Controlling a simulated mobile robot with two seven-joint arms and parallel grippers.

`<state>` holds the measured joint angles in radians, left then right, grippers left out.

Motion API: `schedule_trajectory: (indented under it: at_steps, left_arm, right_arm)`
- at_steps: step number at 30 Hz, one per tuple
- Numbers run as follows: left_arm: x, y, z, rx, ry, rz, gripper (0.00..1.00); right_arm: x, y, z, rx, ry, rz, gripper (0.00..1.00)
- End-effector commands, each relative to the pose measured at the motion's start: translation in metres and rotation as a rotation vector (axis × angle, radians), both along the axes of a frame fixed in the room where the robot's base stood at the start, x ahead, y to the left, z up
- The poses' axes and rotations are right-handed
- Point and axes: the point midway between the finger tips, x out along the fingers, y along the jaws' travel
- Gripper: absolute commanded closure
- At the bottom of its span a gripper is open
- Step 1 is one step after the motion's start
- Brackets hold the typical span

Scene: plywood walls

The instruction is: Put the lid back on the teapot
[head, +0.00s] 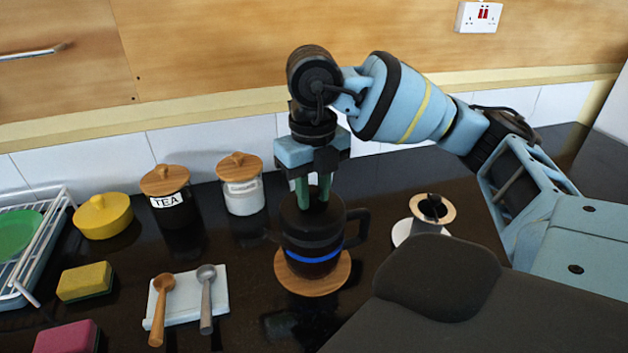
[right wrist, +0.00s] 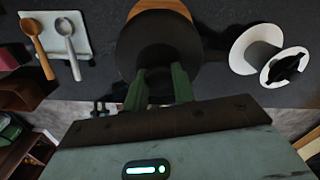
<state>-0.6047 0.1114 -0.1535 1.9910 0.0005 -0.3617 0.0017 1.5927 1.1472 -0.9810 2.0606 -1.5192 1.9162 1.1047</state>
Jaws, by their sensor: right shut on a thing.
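The black teapot (head: 313,253) with a blue band stands upright on a round wooden mat (head: 330,283). Its spout points left and its handle is on the right. My right gripper (head: 312,203) points down at the teapot's top, its green fingers shut on the dark lid. In the right wrist view, a dark round shape (right wrist: 157,50), seemingly the lid, is at the fingers (right wrist: 158,92) and covers most of what lies beneath. The lid and pot are both dark, so I cannot tell whether the lid is seated or slightly above the rim. My left gripper is not in view.
A TEA jar (head: 170,205), another jar (head: 242,190) and a yellow pot (head: 103,216) stand behind left. A spoon rest (head: 186,297), sponge (head: 85,282) and dish rack (head: 50,235) are left.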

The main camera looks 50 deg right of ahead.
Motion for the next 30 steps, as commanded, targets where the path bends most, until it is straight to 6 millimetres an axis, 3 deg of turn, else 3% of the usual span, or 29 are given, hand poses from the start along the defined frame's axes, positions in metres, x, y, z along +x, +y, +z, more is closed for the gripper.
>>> schedule_trajectory:
  at_steps: [10,11,16,22,27,30]
  left_arm:
    - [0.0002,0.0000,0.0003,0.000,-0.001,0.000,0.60]
    - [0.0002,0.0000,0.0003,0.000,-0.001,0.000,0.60]
    - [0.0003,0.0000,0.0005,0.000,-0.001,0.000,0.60]
    - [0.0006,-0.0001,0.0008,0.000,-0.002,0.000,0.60]
    - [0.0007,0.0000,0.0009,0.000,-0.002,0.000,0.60]
    - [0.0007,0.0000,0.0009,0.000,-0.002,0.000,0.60]
  right_arm:
    - [0.0001,0.0000,-0.0001,0.000,0.000,0.000,0.97]
    - [0.0001,0.0000,-0.0001,0.000,0.000,0.000,0.73]
    - [0.0001,-0.0001,-0.0001,0.000,0.000,0.000,0.51]
    - [0.0001,-0.0001,-0.0001,0.000,0.000,0.000,0.49]
    - [0.0001,-0.0001,-0.0002,0.000,0.000,0.000,0.28]
    - [0.0001,-0.0001,-0.0002,0.000,0.000,0.000,0.27]
